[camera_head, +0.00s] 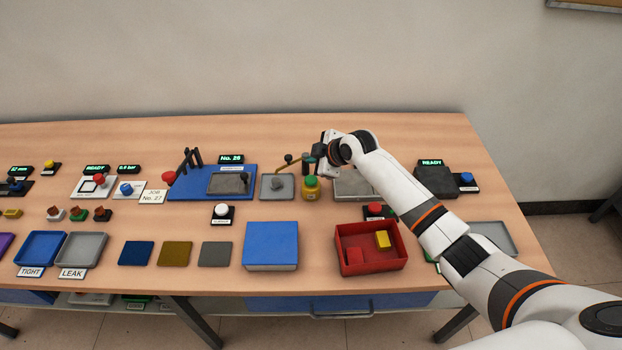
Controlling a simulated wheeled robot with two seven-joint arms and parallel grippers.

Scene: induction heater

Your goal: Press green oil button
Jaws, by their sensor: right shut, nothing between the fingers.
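The green button (311,181) is the round cap on top of a small yellow container (311,193), which stands upright on the table right of the middle. My right gripper (321,168) is just behind and slightly right of the green button, with its arm reaching in from the lower right. The gripper is shut and holds nothing. A gap between gripper and button is too small to judge here. My left gripper is not in view.
A red bin (371,263) and a blue box (270,246) stand nearer the front. The table's back strip is clear.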

